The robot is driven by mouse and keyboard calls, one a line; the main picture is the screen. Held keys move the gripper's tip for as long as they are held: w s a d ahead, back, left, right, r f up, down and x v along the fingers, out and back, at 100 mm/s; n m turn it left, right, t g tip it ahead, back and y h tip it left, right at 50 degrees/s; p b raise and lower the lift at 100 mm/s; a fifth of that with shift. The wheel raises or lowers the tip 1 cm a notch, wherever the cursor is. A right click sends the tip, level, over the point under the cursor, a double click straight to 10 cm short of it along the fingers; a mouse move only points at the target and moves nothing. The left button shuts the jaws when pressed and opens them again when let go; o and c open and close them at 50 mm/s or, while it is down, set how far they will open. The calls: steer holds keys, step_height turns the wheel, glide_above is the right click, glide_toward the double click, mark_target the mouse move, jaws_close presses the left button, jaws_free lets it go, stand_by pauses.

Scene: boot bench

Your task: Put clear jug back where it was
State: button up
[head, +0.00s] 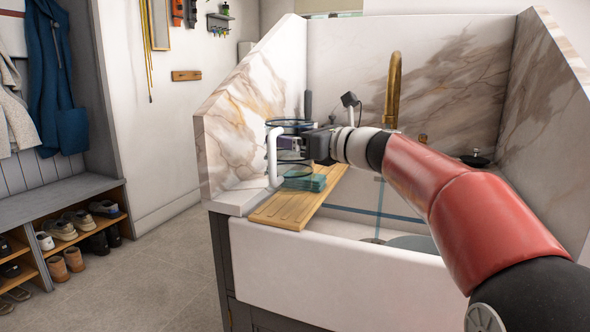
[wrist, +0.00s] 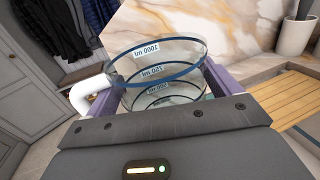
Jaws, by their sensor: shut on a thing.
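The clear jug (head: 272,155) has a white handle and blue rings, and is upright or nearly so at the left end of the sink. My gripper (head: 293,144) is shut on its body, with the handle to the left. In the wrist view the jug (wrist: 158,72) sits between the purple-edged fingers (wrist: 158,96), with its measuring marks showing and its lower part hidden by my gripper. I cannot tell whether its base touches the ledge (head: 240,198) or hangs above it.
A wooden board (head: 285,212) lies across the sink's left side, with folded green cloths (head: 305,182) close beside the jug. A marble splash wall (head: 240,125) stands behind. A brass tap (head: 393,90) rises at the back. The ledge's front left part is bare.

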mark_target(309, 164)
steer(key=shift+f+b, duration=0.4)
steer(key=shift+f, duration=1.95)
steer(key=o, duration=0.8)
steer(key=shift+f+b, duration=0.4)
steer(key=shift+b, duration=0.05)
steer(key=v, duration=0.7)
steer(key=shift+s+d+r, duration=0.1)
steer(key=shift+s+d, duration=0.1)
steer(key=shift+d, duration=0.15)
steer(key=s+f+n, duration=0.1)
steer(key=s, duration=0.1)
steer(key=s+a+f+n+g+h, duration=0.1)
steer(key=s, duration=0.1)
steer(key=s+f+n+h, duration=0.1)
steer(key=f+n, duration=0.1)
steer(key=shift+s+a+f+g, duration=0.15)
steer(key=shift+s+a+g, duration=0.1)
steer(key=shift+s+g, duration=0.15)
steer(key=shift+s+d+f+n+g+h+p, duration=0.55)
steer(key=shift+s+d+f+n+h, duration=1.65)
steer(key=shift+s+f+n, duration=1.6)
steer(key=shift+s+d+f+n+g+h+p, duration=0.5)
steer(key=shift+s+d+f+n+h, duration=1.7)
steer(key=shift+s+n, duration=1.8)
steer(key=shift+s+d+f+n+g+h+p, duration=0.55)
steer(key=shift+s+d+f+n+h, duration=2.05)
steer(key=shift+s, duration=2.4)
